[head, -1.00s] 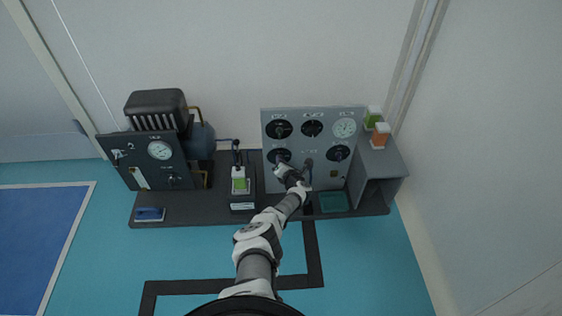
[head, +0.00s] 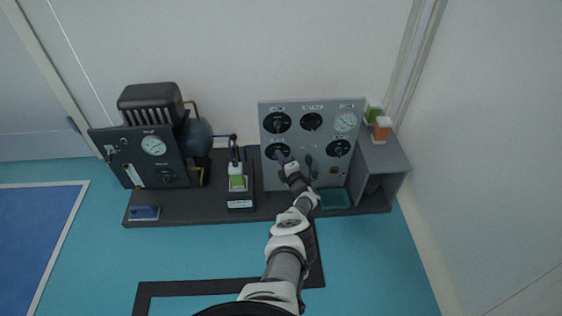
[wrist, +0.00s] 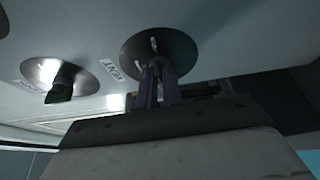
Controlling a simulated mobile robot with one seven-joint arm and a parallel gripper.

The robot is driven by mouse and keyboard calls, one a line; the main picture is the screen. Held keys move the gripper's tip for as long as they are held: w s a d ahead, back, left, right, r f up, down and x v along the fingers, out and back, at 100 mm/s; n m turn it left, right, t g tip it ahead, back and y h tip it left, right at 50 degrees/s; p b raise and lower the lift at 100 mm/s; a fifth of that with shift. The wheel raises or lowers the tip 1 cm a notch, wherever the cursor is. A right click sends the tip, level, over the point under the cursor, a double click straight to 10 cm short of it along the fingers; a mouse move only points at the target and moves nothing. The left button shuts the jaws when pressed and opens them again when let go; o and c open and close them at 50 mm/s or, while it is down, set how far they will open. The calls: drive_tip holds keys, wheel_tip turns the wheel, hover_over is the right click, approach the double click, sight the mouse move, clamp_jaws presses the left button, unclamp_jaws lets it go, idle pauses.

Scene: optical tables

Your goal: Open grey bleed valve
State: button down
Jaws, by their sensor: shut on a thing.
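The grey panel (head: 292,182) stands upright and carries several round black dials with knobs. My gripper (head: 282,157) is at the lower-left dial (head: 271,148) in the head view. In the wrist view, my purple fingers (wrist: 158,85) reach up to a dark round dial (wrist: 185,50) and are shut on its knob, which they mostly hide. Small pale marks show on that dial just beyond the fingertips. I cannot read which label belongs to the grey bleed valve.
A neighbouring dial (wrist: 45,68) with a dark green knob is close by in the wrist view. A dark lever (head: 309,160) is right of my gripper. A teal tray (head: 334,198), a grey open box (head: 392,160) and a black machine (head: 152,105) share the bench.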

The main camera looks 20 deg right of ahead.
drive_tip(key=shift+m, duration=0.4)
drive_tip(key=c, duration=1.6)
unclamp_jaws()
drive_tip(key=shift+o, duration=0.2)
drive_tip(key=s+d+p, duration=0.1)
drive_tip(key=s+p, duration=0.8)
drive_tip(key=s, duration=0.4)
drive_tip(key=shift+s+d, duration=0.25)
drive_tip(key=shift+s, duration=0.1)
drive_tip(key=shift+f, duration=0.1)
